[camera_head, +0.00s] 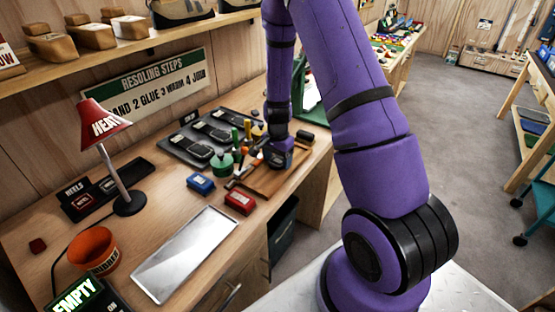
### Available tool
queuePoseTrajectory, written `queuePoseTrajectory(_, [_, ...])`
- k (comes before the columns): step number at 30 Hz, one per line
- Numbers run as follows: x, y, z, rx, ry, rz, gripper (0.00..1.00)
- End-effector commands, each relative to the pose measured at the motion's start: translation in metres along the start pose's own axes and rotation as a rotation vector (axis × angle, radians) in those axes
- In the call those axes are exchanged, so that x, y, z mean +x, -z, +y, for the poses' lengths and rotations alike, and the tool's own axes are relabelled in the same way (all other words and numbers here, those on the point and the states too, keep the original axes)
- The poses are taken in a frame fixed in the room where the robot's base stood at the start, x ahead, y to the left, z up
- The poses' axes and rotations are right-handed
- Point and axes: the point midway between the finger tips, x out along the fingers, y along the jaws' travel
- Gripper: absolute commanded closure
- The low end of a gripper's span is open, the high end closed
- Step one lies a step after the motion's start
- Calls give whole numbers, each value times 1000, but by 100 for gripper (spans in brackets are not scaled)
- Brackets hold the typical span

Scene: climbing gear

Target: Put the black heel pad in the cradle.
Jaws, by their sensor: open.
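My gripper (279,158) points down over the brown wooden tray on the right part of the bench. It is open, but its fingertips are small and hard to make out, and what lies under it is hidden. A small black block (305,137) lies just right of my gripper; I cannot tell whether it is the heel pad. A dark tray with several black shoe-shaped forms (166,143) lies left of my gripper; I cannot tell which thing is the cradle.
A red heat lamp (103,124) stands at the left. Blue box (200,183), red box (240,202) and green pot (222,165) crowd the wooden tray (262,188). A metal plate (186,247) lies bare in front. An orange tub (92,249) stands front left.

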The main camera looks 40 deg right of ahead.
Motion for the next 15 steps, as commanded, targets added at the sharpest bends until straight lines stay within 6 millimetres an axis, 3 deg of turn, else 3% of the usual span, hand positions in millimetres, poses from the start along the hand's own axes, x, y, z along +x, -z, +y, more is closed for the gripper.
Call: queuePoseTrajectory(15, [-89,0,-1,-2,5,3,29])
